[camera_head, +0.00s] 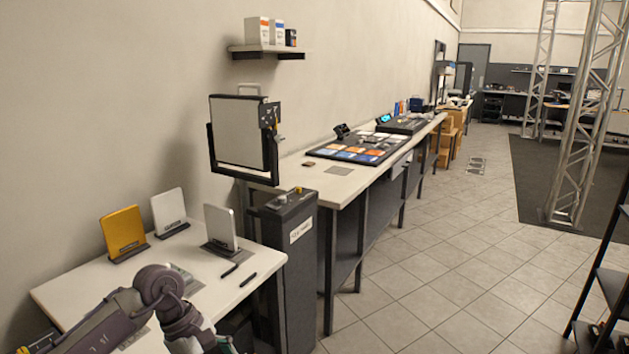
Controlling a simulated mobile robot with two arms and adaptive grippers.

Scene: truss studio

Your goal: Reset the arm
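My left arm (160,295) comes in from the lower left and reaches over the front of the white table (60,291). Its end runs out of the bottom edge of the head view, so the fingers of the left gripper are not visible. My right arm and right gripper do not show.
The table holds a yellow tablet (123,232), two white ones (169,208) (220,227) and two dark pens (248,279). A dark cabinet (290,265) and a panel light (240,132) stand behind. A long bench (335,188) follows. Tiled floor (430,285) is clear at right, beside a dark shelf rack (605,275).

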